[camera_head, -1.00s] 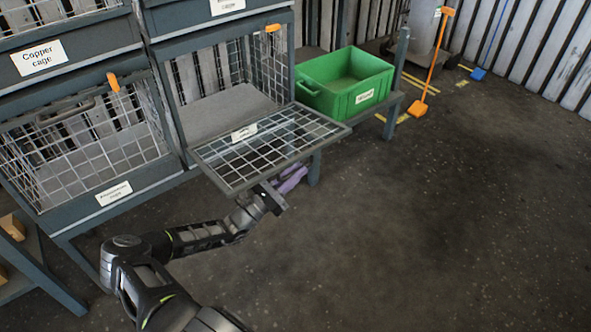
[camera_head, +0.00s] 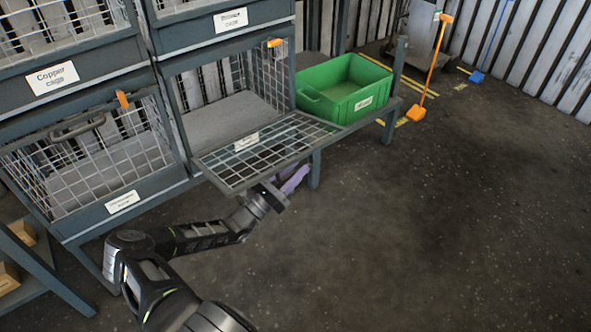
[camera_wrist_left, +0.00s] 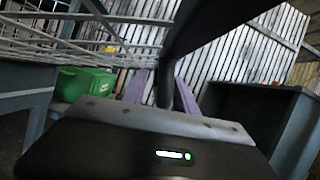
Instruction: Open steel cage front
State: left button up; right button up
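The steel cage front (camera_head: 262,152) is a wire-mesh panel in a grey frame, folded down and out from the lower right cage (camera_head: 228,118), roughly level. The cage behind it is open at the front, and its grey floor shows. A label sits on the panel, too small to read. My left gripper (camera_head: 291,181) is below the panel's outer edge, its purple fingers partly hidden under the mesh. In the left wrist view the two purple fingers (camera_wrist_left: 159,90) stand apart with nothing clearly held between them. Contact with the panel cannot be told. My right gripper is not in view.
A closed mesh cage (camera_head: 88,165) with an orange latch is to the left, under the Copper cage (camera_head: 52,79). A green bin (camera_head: 345,90) stands on a low bench at the right. The floor at the right is clear.

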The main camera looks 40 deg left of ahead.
aim_at(283, 182)
pick_arm(q)
jog(key=v, duration=0.7)
jog(key=shift+s+a+f+p, duration=0.1)
jog(key=shift+s+f+p, duration=0.05)
jog(key=shift+s+p, duration=0.25)
jog(key=b+v, duration=0.1)
jog(key=v, duration=0.8)
jog(key=shift+a+b, duration=0.3)
jog(key=shift+a, duration=0.05)
dwell(0.3)
jog(key=shift+w+f, duration=0.1)
jog(key=shift+w, duration=0.1)
dwell(0.6)
